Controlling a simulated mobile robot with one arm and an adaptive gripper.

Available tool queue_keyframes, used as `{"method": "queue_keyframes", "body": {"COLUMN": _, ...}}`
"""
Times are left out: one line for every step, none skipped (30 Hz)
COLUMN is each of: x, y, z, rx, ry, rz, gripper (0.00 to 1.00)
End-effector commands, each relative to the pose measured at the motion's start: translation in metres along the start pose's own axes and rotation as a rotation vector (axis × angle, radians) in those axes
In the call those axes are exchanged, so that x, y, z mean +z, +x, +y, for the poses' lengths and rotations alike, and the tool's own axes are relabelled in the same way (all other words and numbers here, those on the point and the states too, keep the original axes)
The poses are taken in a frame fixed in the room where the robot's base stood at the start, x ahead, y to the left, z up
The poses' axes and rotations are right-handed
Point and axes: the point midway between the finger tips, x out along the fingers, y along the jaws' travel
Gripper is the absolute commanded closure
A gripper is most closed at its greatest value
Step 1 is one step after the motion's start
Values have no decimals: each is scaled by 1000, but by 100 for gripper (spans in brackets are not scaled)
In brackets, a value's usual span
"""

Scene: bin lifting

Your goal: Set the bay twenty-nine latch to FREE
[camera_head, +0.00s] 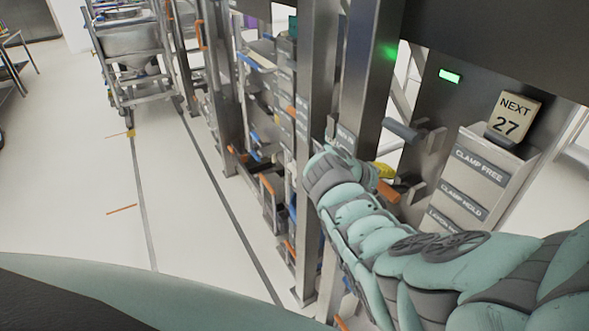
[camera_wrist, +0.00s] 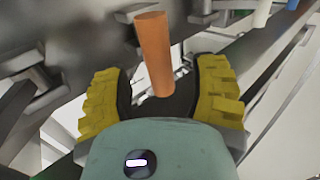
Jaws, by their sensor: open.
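An orange handle (camera_head: 388,191) sticks out beside my gripper at the rack, right of the metal post; I take it for the latch handle, though no bay number twenty-nine is readable. In the wrist view the orange handle (camera_wrist: 154,52) stands between the two yellow fingers of my gripper (camera_wrist: 160,72), with gaps on both sides. My gripper is open; in the head view only a bit of its yellow finger (camera_head: 384,170) shows past my arm. A grey panel (camera_head: 468,178) reads "CLAMP FREE" above "CLAMP HOLD", with a third, partly hidden label below.
A sign (camera_head: 514,117) reads "NEXT 27" on top of the panel. A green light (camera_head: 449,76) glows on the frame. A grey handle (camera_head: 405,131) juts out above the orange one. A metal cart (camera_head: 132,55) stands back left. The white floor left of the rack is clear.

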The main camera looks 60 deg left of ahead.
Motion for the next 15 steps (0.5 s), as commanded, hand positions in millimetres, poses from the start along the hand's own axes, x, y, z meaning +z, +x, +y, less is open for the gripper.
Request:
{"method": "queue_keyframes", "body": {"x": 0, "y": 4, "z": 1, "rx": 1, "ry": 2, "rz": -3, "gripper": 41}}
{"method": "queue_keyframes", "body": {"x": 0, "y": 6, "z": 1, "rx": 2, "ry": 1, "rz": -5, "gripper": 41}}
{"method": "queue_keyframes", "body": {"x": 0, "y": 9, "z": 2, "rx": 3, "ry": 1, "rz": -6, "gripper": 41}}
{"method": "queue_keyframes", "body": {"x": 0, "y": 11, "z": 2, "rx": 4, "ry": 2, "rz": -5, "gripper": 41}}
{"method": "queue_keyframes", "body": {"x": -1, "y": 12, "z": 3, "rx": 5, "ry": 3, "rz": -3, "gripper": 41}}
{"method": "queue_keyframes", "body": {"x": -1, "y": 15, "z": 3, "rx": 5, "ry": 3, "rz": -2, "gripper": 41}}
{"method": "queue_keyframes", "body": {"x": -1, "y": 17, "z": 3, "rx": 5, "ry": 2, "rz": -3, "gripper": 41}}
{"method": "queue_keyframes", "body": {"x": 0, "y": 19, "z": 2, "rx": 5, "ry": 1, "rz": -4, "gripper": 41}}
{"method": "queue_keyframes", "body": {"x": 0, "y": 20, "z": 2, "rx": 4, "ry": 1, "rz": -5, "gripper": 41}}
{"method": "queue_keyframes", "body": {"x": 0, "y": 22, "z": 2, "rx": 4, "ry": 2, "rz": -4, "gripper": 41}}
{"method": "queue_keyframes", "body": {"x": 0, "y": 23, "z": 2, "rx": 4, "ry": 2, "rz": -4, "gripper": 41}}
{"method": "queue_keyframes", "body": {"x": 0, "y": 24, "z": 2, "rx": 3, "ry": 2, "rz": -3, "gripper": 41}}
{"method": "queue_keyframes", "body": {"x": 0, "y": 25, "z": 2, "rx": 3, "ry": 1, "rz": -2, "gripper": 41}}
{"method": "queue_keyframes", "body": {"x": 0, "y": 26, "z": 1, "rx": 2, "ry": 1, "rz": -2, "gripper": 41}}
{"method": "queue_keyframes", "body": {"x": 0, "y": 26, "z": 1, "rx": 1, "ry": 0, "rz": -1, "gripper": 41}}
